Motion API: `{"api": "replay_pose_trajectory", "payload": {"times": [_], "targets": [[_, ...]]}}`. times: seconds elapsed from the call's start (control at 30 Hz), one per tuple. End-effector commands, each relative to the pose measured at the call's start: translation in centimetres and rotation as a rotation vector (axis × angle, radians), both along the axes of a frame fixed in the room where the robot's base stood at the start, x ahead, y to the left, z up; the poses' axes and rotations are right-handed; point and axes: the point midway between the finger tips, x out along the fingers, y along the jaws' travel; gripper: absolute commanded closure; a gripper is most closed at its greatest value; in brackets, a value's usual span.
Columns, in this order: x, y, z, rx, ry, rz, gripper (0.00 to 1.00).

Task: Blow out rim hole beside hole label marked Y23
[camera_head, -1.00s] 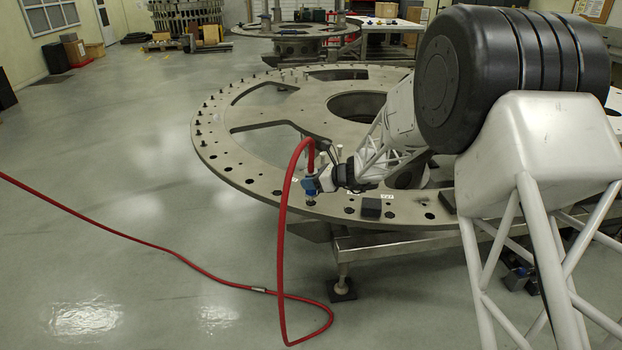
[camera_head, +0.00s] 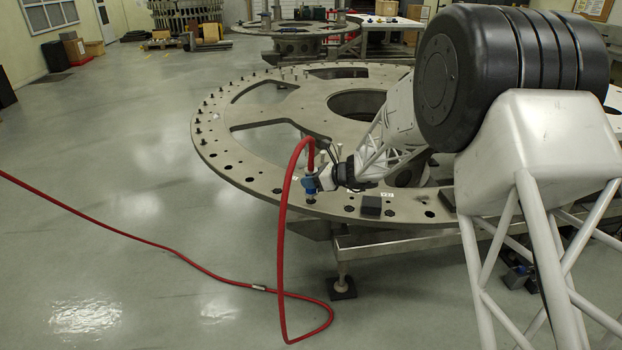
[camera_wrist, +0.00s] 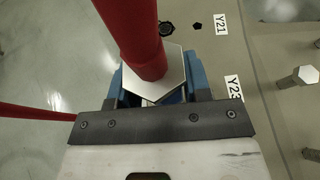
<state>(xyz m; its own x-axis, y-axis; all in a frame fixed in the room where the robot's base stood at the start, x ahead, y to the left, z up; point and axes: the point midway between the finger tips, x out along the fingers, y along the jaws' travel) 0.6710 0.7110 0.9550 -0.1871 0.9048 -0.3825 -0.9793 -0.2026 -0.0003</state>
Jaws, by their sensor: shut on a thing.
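My gripper (camera_head: 312,185) is at the near rim of the large grey turret plate (camera_head: 240,170). Label Y21 (camera_wrist: 221,24) is farther up, next to a dark hole (camera_wrist: 166,28).
A dark block (camera_head: 371,206) sits on the rim right of my gripper. Bolts (camera_wrist: 297,77) stand up from the plate inward of the labels. The red hose drops to the floor and runs off left.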

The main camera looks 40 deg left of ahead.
Motion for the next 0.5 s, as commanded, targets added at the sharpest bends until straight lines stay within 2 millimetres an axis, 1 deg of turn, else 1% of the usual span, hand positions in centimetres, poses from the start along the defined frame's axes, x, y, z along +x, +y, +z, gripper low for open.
{"api": "replay_pose_trajectory", "payload": {"times": [0.5], "targets": [[0.02,0.01,-0.39,0.001,0.0,0.0,0.87]]}}
